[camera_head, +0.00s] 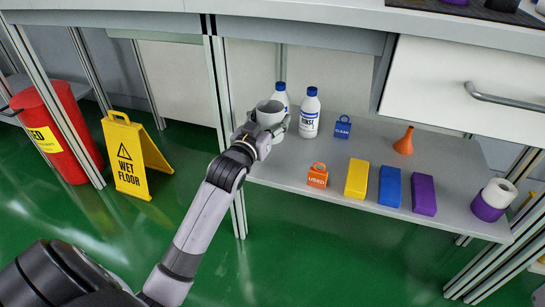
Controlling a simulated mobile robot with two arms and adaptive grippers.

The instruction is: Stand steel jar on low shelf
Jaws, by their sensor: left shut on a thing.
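My left gripper (268,131) is shut on the steel jar (269,112), a pale grey open-topped vessel that looks roughly upright. The gripper hides the jar's lower part. The jar is over the left end of the low shelf (448,150), in front of a blue-capped bottle. I cannot tell whether its base touches the shelf. My right gripper is not in view.
On the shelf stand a RINSE bottle (309,114), a second bottle (281,93), a blue CLEAN tag (342,128), an orange USED tag (317,177), an orange funnel (404,141), yellow, blue and purple blocks, and rolls (497,194). A shelf post (221,95) is left of the jar.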

